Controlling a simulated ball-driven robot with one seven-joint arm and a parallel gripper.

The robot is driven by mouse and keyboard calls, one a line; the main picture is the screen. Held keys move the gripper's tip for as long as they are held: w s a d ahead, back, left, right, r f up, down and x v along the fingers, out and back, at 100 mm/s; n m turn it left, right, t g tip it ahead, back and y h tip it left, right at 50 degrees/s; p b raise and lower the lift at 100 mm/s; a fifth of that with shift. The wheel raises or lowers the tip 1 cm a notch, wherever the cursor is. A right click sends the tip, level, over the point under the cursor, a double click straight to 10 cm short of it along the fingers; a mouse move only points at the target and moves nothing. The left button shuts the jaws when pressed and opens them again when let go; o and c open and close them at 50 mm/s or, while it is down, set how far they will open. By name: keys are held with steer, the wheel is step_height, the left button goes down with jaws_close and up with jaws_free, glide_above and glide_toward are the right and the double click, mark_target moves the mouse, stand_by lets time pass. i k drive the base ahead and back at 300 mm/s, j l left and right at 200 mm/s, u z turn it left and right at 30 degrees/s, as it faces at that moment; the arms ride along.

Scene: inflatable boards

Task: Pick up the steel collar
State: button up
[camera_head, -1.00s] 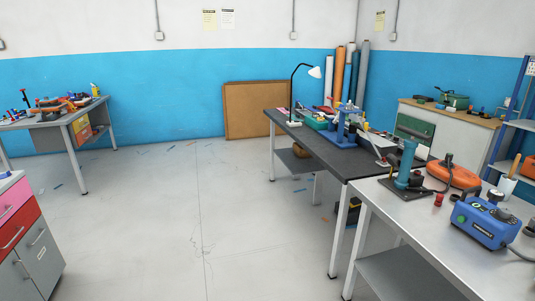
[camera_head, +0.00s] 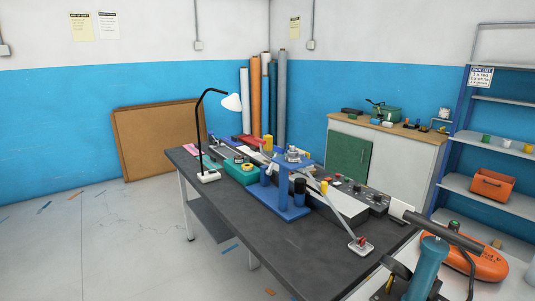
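I cannot pick out the steel collar with certainty. A small grey metallic round part (camera_head: 293,155) sits on top of the blue press-like stand (camera_head: 292,208) on the dark-topped table (camera_head: 225,215); it is too small to tell whether it is the collar. My gripper is not in view.
A desk lamp (camera_head: 205,140) and green tray (camera_head: 240,172) stand on the dark table. A shelf rack (camera_head: 500,145) stands at the right. The floor (camera_head: 110,245) at left is open.

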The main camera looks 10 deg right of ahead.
mark_target(295, 154)
steer(key=i+j+z, duration=0.15)
steer(key=i, duration=0.25)
steer(key=k, duration=0.4)
steer(key=i+j+z, duration=0.15)
steer(key=j, duration=0.2)
steer(key=i+j+z, duration=0.1)
steer(key=i+j, duration=0.15)
steer(key=i+j+z, duration=0.15)
steer(key=j, duration=0.3)
steer(key=i+j+z, duration=0.1)
steer(key=j, duration=0.3)
